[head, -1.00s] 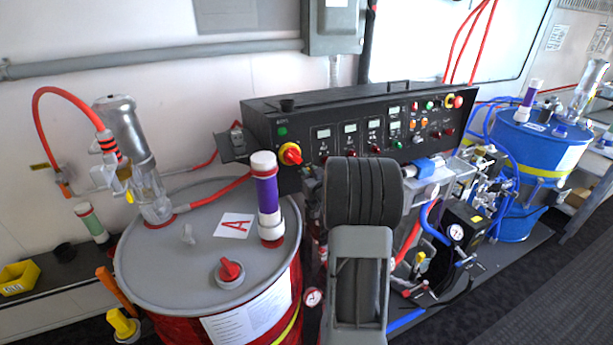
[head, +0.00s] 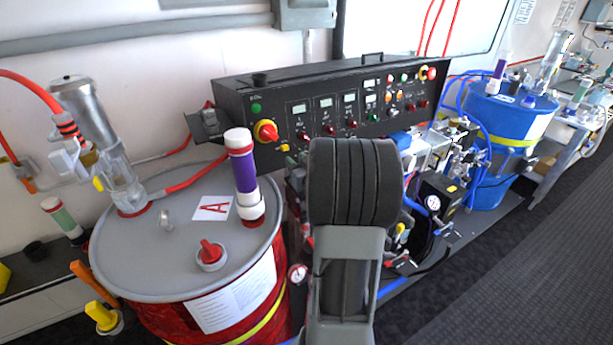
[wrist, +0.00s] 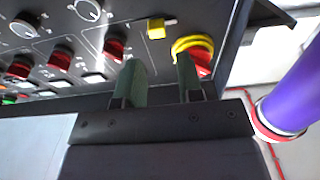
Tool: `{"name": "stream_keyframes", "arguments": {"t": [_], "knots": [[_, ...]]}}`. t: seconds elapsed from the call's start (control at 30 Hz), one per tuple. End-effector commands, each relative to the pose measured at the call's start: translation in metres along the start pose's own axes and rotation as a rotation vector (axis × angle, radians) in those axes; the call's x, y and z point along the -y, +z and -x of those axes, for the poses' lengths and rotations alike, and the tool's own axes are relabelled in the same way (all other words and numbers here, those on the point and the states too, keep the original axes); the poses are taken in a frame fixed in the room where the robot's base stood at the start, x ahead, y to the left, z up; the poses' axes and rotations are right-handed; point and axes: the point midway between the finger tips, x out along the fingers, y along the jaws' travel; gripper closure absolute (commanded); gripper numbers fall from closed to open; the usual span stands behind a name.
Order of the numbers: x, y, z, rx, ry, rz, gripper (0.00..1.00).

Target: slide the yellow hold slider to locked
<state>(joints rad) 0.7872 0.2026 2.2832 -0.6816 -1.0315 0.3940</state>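The yellow slider (wrist: 161,28) is a small yellow block on the dark control panel, seen in the wrist view just beyond my fingertips. In the head view a small yellow spot (head: 284,148) below the red-and-yellow knob looks like the same slider. My gripper (wrist: 159,72) is open, with its two green-tipped fingers apart and nothing between them. The slider lies ahead of the gap between the fingers, and they appear not to touch it. In the head view my own arm hides the gripper.
A red knob with a yellow ring (wrist: 197,52) sits close beyond the right finger. Several red knobs and dials (wrist: 115,45) lie to the left. A purple cylinder (wrist: 295,88) stands right of the gripper, on the grey-topped drum (head: 130,240) in the head view.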

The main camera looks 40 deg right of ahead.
Motion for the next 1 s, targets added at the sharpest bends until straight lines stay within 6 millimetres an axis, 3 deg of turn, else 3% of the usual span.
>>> {"name": "stream_keyframes", "arguments": {"t": [0.2, 0.4, 1.0], "knots": [[0.000, 0.001, 0.040, -0.001, 0.002, 0.001, 0.66], [0.000, 0.000, 0.061, -0.001, 0.000, 0.000, 0.66], [0.001, 0.000, 0.068, 0.000, -0.002, 0.000, 0.66]]}}
